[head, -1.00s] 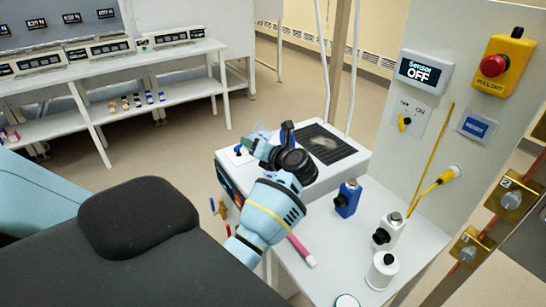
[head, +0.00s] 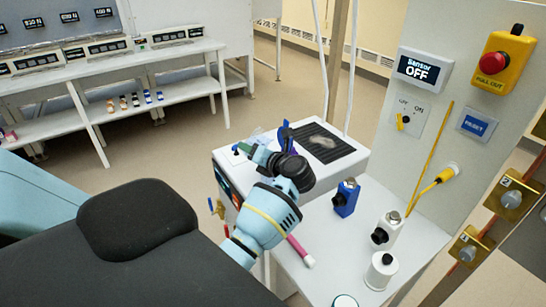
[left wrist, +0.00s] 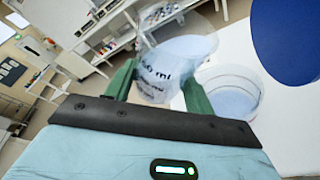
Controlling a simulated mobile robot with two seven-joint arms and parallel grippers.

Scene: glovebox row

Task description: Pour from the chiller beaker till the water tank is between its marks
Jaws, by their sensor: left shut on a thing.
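My left gripper (left wrist: 158,84) has its green fingers shut on a clear beaker (left wrist: 172,66) with dark volume marks. The beaker is tilted and holds pale bluish liquid. Just right of it is a clear round opening or vessel (left wrist: 229,90) with bluish liquid inside, likely the water tank's; its marks cannot be made out. In the head view my left gripper (head: 252,150) is over the left part of the white chiller (head: 362,153); the arm hides much of it, and the beaker there is faint. An upright blue flap (head: 286,133) stands behind the wrist. My right gripper is not in view.
The panel carries a screen reading "Sensor OFF" (head: 425,69) and a red button (head: 493,63).

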